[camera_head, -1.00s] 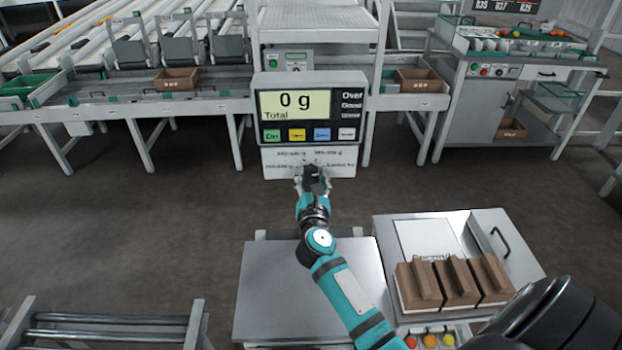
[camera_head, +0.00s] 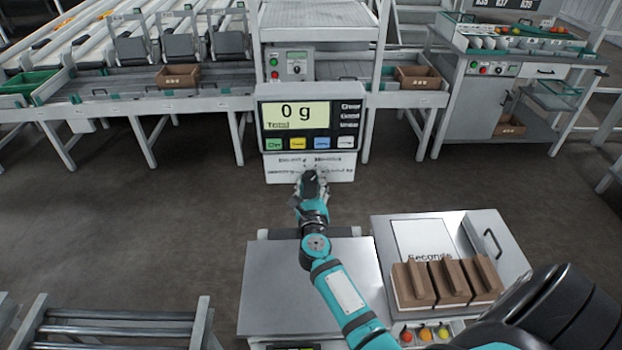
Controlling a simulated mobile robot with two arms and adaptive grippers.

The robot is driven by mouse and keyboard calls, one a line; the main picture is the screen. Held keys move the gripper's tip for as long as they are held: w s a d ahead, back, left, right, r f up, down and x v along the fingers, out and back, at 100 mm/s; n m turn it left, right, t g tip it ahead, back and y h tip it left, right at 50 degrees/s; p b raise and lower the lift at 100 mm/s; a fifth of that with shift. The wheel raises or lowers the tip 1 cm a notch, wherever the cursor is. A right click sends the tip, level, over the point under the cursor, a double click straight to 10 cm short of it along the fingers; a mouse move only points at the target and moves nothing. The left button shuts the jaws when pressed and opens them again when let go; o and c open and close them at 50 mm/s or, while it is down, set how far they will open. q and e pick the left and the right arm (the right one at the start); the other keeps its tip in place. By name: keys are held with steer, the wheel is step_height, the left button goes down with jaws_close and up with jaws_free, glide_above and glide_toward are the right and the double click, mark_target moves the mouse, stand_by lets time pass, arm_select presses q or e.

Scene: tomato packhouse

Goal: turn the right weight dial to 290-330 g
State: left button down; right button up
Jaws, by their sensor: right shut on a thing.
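The white dial panel (camera_head: 343,172) with printed gram ranges sits under the grey weight display (camera_head: 297,117), which reads 0 g. The small print on the panel is too blurred to read. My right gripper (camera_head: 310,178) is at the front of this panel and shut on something. My gripper and wrist hide what it holds, so the right weight dial and its setting cannot be seen. My left gripper is out of view.
A flat steel scale plate (camera_head: 270,290) lies below my right arm. To its right, brown cartons (camera_head: 440,285) stand on a steel unit. A conveyor with a brown crate (camera_head: 178,77) runs behind. Open floor (camera_head: 150,215) lies at left.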

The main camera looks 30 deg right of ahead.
steer(key=n+p, duration=0.3)
steer(key=n, duration=0.3)
steer(key=shift+r, duration=0.15)
steer(key=shift+a+n+p, duration=0.1)
steer(key=shift+n+p, duration=0.85)
steer(key=shift+n, duration=1.55)
steer(key=shift+f, duration=0.2)
steer(key=o, duration=1.2)
steer(key=shift+w, duration=0.1)
